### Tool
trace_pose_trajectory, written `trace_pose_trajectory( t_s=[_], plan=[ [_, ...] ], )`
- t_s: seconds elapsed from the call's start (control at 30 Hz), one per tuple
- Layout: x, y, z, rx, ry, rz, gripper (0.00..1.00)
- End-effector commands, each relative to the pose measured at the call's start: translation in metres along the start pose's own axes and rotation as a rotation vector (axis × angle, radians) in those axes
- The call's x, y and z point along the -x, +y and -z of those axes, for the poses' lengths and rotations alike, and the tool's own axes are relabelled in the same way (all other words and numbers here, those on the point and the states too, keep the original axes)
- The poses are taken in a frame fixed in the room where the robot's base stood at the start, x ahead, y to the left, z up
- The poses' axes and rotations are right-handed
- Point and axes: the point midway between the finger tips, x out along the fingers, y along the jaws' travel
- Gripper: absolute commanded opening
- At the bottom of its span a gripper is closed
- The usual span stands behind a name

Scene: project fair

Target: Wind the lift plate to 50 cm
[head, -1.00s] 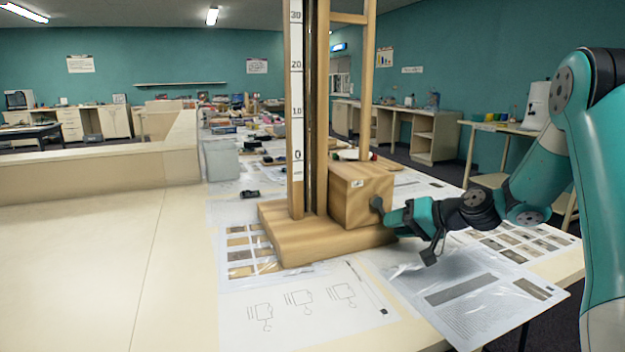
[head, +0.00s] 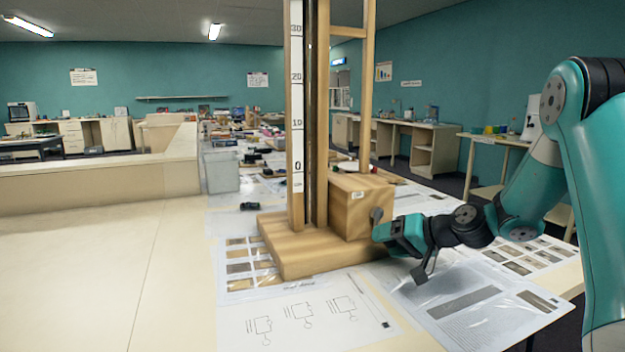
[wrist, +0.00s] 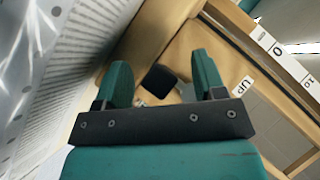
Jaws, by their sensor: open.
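The wooden lift model stands on the table, with a tall post carrying a white scale (head: 297,122) marked 0 to 30 in view. The post's top is cut off. I cannot clearly make out the lift plate. A wooden box (head: 360,208) sits at the post's foot, with a grey crank hub (head: 376,214) on its right side. My gripper (head: 390,233) is open beside that side. In the wrist view its fingers (wrist: 162,82) stand either side of a black knob (wrist: 159,78), and I cannot tell whether they touch it. An "UP" label (wrist: 242,86) is on the box.
Printed sheets (head: 305,312) lie around the wooden base (head: 300,255). A grey bin (head: 222,171) and several small objects stand farther back. The left tabletop (head: 90,260) is clear.

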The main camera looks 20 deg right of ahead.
Motion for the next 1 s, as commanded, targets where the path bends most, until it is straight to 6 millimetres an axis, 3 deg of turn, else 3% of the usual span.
trace_pose_trajectory(
  t_s=[1.0],
  plan=[
    [0.079,0.0,0.001,0.0,0.002,0.0,0.64]
  ],
)
